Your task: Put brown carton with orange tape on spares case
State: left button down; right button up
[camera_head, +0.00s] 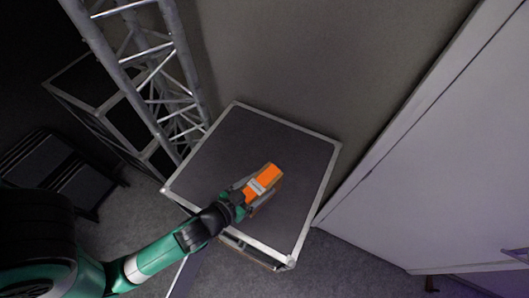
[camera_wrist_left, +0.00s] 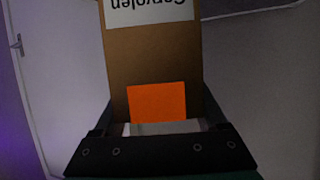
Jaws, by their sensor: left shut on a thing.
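The brown carton with orange tape (camera_head: 268,172) is held by my left gripper (camera_head: 259,189) over the front right part of the spares case (camera_head: 225,150). The case is a dark-topped flight case with pale metal edges. I cannot tell whether the carton touches the case top. In the left wrist view the carton (camera_wrist_left: 152,65) stands between both fingers, with an orange tape patch and a white label with dark lettering. My left gripper (camera_wrist_left: 160,135) is shut on it. My right gripper is not in view.
A metal truss (camera_head: 145,70) stands just behind the case on the left. Dark cases (camera_head: 95,85) stand further left. A large pale panel (camera_head: 450,150) is on the right. The rest of the case top is clear.

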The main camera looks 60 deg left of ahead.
pick_arm(q)
jog(key=s+a+r+n+g+y, duration=0.1)
jog(key=s+a+r+n+y, duration=0.2)
jog(key=s+a+r, duration=0.25)
jog(key=w+a+f+b, duration=0.5)
jog(key=w+a+f, duration=0.4)
jog(key=w+f, duration=0.2)
jog(key=shift+a+f, duration=0.25)
jog(key=shift+f, duration=1.05)
jog(key=shift+w+f, duration=0.1)
grip_release()
jog(key=shift+f+b, duration=0.1)
jog(key=shift+b, duration=0.2)
jog(key=v, duration=1.2)
jog(key=shift+d+r, duration=0.15)
jog(key=shift+r, duration=0.1)
